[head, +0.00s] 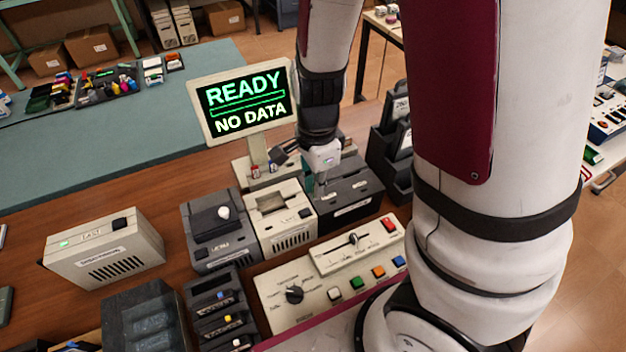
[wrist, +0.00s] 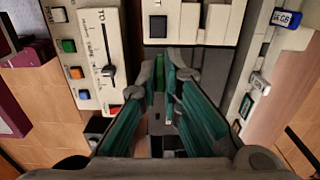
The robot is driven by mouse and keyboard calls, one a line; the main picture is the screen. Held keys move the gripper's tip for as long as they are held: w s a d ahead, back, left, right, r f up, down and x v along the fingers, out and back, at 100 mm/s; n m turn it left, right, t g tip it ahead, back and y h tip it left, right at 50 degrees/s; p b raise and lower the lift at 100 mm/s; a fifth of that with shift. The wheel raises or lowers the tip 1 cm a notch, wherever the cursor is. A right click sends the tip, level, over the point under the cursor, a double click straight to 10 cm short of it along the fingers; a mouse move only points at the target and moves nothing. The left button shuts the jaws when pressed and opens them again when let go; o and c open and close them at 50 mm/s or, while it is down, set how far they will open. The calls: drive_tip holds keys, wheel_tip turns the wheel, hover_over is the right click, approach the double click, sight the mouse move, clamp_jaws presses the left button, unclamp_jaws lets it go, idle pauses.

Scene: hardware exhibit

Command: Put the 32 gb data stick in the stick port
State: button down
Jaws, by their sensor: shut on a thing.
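My gripper (head: 321,188) points down over the dark grey box (head: 350,202) at the right end of the device row. In the wrist view its teal-padded fingers (wrist: 165,72) are shut on a small, narrow piece, with a bit of green (wrist: 158,79) showing between them. Its label is hidden, so I cannot tell if it is the 32 gb stick. Dark openings (wrist: 163,146) show below the fingers; I cannot tell which is the stick port. A blue stick marked 16 GB (wrist: 286,19) and a pale stick (wrist: 260,83) stand on the cream base (wrist: 297,38).
A screen (head: 243,103) reads READY, NO DATA. A cream device (head: 279,218) and a grey unit with a white knob (head: 214,232) stand left of the dark box. A control panel (head: 325,282) with a slider and buttons lies in front. Black holders (head: 390,150) stand behind at right.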

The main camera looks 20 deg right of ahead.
drive_tip(key=w+d+r+p, duration=0.3)
drive_tip(key=w+d, duration=0.1)
drive_tip(key=w, duration=0.1)
drive_tip(key=shift+w+f+b, duration=0.15)
drive_tip(key=shift+f+b, duration=0.55)
drive_tip(key=shift+f, duration=0.45)
drive_tip(key=shift+w+f+b, duration=0.1)
drive_tip(key=shift+f+b, duration=0.6)
drive_tip(key=shift+f, duration=0.4)
drive_tip(key=shift+s+f, duration=0.1)
drive_tip(key=shift+f, duration=0.2)
drive_tip(key=shift+f, duration=0.6)
idle(0.5)
drive_tip(key=shift+f+b, duration=0.65)
drive_tip(key=shift+f, duration=0.55)
drive_tip(key=c, duration=1.7)
unclamp_jaws()
